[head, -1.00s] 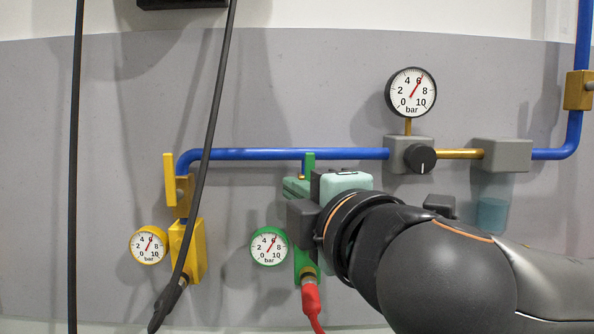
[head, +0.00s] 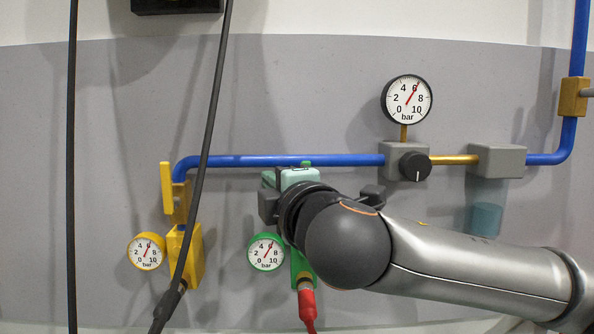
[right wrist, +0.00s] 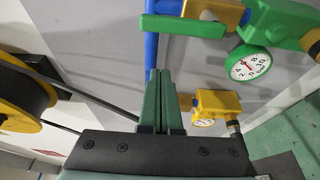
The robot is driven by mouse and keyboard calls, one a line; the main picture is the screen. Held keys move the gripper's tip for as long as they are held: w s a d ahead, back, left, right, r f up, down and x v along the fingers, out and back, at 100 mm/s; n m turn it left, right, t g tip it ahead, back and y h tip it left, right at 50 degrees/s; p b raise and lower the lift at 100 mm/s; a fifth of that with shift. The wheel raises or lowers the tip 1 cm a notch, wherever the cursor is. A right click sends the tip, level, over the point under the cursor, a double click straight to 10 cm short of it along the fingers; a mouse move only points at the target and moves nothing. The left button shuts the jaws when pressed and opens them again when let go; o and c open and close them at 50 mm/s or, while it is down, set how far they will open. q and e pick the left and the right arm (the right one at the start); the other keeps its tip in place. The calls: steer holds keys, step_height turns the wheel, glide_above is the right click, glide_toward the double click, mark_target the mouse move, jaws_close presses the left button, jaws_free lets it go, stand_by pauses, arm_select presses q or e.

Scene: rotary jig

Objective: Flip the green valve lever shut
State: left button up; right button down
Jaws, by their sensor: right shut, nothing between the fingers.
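The green valve lever (right wrist: 183,25) runs lengthwise in the right wrist view, along the line of the brass valve body (right wrist: 222,11) and crossing the blue pipe. In the head view only its top end (head: 307,163) shows above my right gripper (head: 272,182); the rest is hidden. The green gauge (head: 266,253) hangs below left of the gripper. In the right wrist view my right gripper (right wrist: 161,74) is shut and empty, its fingertips just below the lever in the picture. A narrow gap shows; contact is not visible. My left gripper is not in view.
The yellow lever (head: 166,188) stands upright at the left, with a yellow gauge (head: 146,252). A dark hanging hose (head: 212,110) passes in front. The blue pipe (head: 250,160) leads to a grey regulator (head: 395,150). A red hose (head: 307,308) hangs below the green valve.

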steer(key=shift+w+d+p, duration=0.25)
steer(key=shift+w+d, duration=0.05)
steer(key=shift+d, duration=0.6)
steer(key=shift+w+d+p, duration=0.2)
steer(key=shift+w+d, duration=0.05)
steer(key=shift+d, duration=0.65)
steer(key=shift+d+m+b, duration=0.2)
steer(key=shift+m+b, duration=0.5)
steer(key=shift+m+t, duration=0.3)
